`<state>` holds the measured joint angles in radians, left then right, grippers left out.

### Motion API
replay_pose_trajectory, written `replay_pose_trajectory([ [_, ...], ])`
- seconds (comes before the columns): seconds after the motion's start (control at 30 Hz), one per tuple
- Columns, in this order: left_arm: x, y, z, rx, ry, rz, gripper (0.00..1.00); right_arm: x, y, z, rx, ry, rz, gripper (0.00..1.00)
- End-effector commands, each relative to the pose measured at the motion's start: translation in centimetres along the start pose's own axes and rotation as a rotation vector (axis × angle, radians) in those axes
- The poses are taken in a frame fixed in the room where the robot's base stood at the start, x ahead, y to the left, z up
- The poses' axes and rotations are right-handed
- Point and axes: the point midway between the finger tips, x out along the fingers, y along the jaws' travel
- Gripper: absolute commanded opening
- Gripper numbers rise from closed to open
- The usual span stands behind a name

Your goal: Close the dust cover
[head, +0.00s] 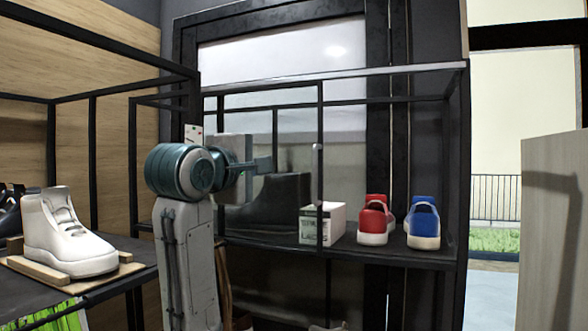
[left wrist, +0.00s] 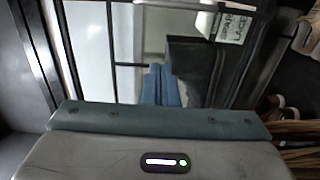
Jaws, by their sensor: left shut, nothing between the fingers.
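The dust cover (head: 297,125) looks like a clear panel in a black frame on the front of the middle shelf unit. It spans the left part of the front, with a pale upright handle (head: 318,165) on its right edge. The shelf's right part looks uncovered. My left gripper (head: 262,165) is shut and empty, in front of the cover and left of the handle; I cannot tell whether it touches the panel. Its blue fingers show together in the left wrist view (left wrist: 160,87). My right gripper is in neither view.
A dark boot (head: 275,203) stands behind the panel. A white box (head: 323,222), a red sneaker (head: 374,220) and a blue sneaker (head: 422,223) stand to its right. A white high-top (head: 67,232) rests on a wooden board on the left shelf.

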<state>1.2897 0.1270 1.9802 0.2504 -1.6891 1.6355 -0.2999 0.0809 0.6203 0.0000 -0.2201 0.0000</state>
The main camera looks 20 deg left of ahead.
Motion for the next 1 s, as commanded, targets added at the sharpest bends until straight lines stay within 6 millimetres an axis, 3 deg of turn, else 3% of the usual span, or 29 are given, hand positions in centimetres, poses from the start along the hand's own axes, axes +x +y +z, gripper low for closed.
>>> replay_pose_trajectory([
  [0.17,2.0,0.4,0.1,-0.003,-0.003,-0.004,0.00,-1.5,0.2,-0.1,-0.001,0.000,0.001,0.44],
  [0.57,10.3,0.5,0.1,-0.001,-0.001,-0.005,0.00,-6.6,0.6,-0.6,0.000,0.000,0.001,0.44],
  [0.7,10.4,0.5,2.4,-0.002,-0.004,-0.001,0.00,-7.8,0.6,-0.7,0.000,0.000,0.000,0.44],
  [1.0,10.8,0.1,3.9,0.000,-0.001,0.000,0.00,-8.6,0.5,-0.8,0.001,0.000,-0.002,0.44],
])
